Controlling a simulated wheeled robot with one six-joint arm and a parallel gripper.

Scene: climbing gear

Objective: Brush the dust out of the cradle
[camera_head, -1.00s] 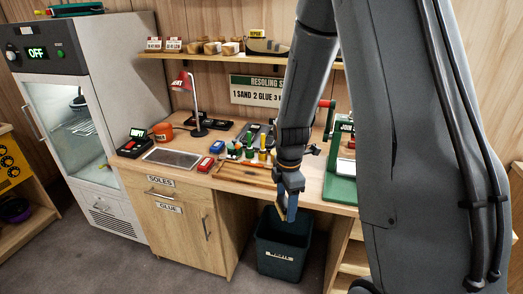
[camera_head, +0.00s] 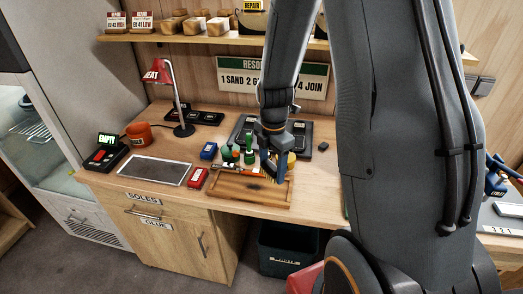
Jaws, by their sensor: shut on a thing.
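My gripper (camera_head: 274,170) points down over the right part of a shallow wooden tray (camera_head: 228,200) at the bench's front edge. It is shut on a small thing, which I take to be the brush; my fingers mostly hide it. Behind it lies a wide dark holder with recesses (camera_head: 302,132), perhaps the cradle; my arm covers its middle. I cannot make out any dust in it. I cannot tell whether the held thing touches the tray.
Small bottles (camera_head: 227,153), a red box (camera_head: 196,178) and a blue box (camera_head: 208,151) stand left of my gripper. A grey plate (camera_head: 155,171), an orange pot (camera_head: 139,133) and a red lamp (camera_head: 158,72) are further left. A dark bin (camera_head: 284,248) stands below the bench.

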